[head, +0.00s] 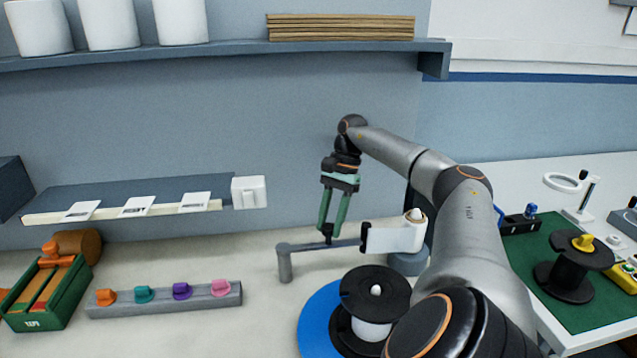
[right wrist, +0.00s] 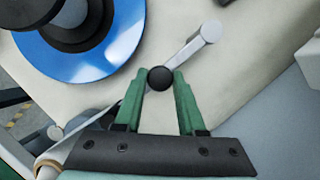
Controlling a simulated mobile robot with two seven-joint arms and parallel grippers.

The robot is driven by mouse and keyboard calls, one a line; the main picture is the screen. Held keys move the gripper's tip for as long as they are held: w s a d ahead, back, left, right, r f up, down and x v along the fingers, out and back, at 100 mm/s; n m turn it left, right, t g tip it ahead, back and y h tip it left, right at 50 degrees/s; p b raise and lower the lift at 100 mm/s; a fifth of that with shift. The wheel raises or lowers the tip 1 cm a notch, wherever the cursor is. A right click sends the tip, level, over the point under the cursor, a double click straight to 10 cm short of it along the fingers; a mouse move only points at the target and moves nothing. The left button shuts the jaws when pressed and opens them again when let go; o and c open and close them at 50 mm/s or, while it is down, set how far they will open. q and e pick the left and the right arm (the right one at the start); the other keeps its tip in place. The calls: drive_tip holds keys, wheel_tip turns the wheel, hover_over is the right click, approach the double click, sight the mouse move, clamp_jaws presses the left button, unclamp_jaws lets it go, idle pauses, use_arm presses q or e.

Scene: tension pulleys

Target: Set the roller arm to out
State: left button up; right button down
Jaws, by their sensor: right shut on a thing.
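The roller arm (head: 335,244) is a grey bar that runs from a short round post (head: 285,265) at its left toward a white band (head: 398,238) at its right. A small dark knob (right wrist: 160,78) stands on the bar. My right gripper (head: 329,228) reaches down from above with its green fingers closed on this knob. In the right wrist view the fingertips (right wrist: 160,84) touch the knob from both sides, and the bar (right wrist: 190,48) slants off to the upper right. Any marks for the arm's positions cannot be made out. My left gripper is not in view.
A black spool (head: 375,290) on a blue disc (head: 315,318) stands just in front of the bar. A grey strip with coloured knobs (head: 165,298) and a green box (head: 45,292) lie at left. A green mat (head: 560,290) with another spool is at right.

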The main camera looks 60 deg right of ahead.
drive_tip(key=shift+d, duration=0.1)
idle(0.4)
drive_tip(key=c, duration=0.5)
unclamp_jaws()
drive_tip(key=p+v, duration=0.6)
drive_tip(key=v, duration=0.6)
drive_tip(key=shift+r, duration=0.25)
drive_tip(key=shift+w, duration=0.1)
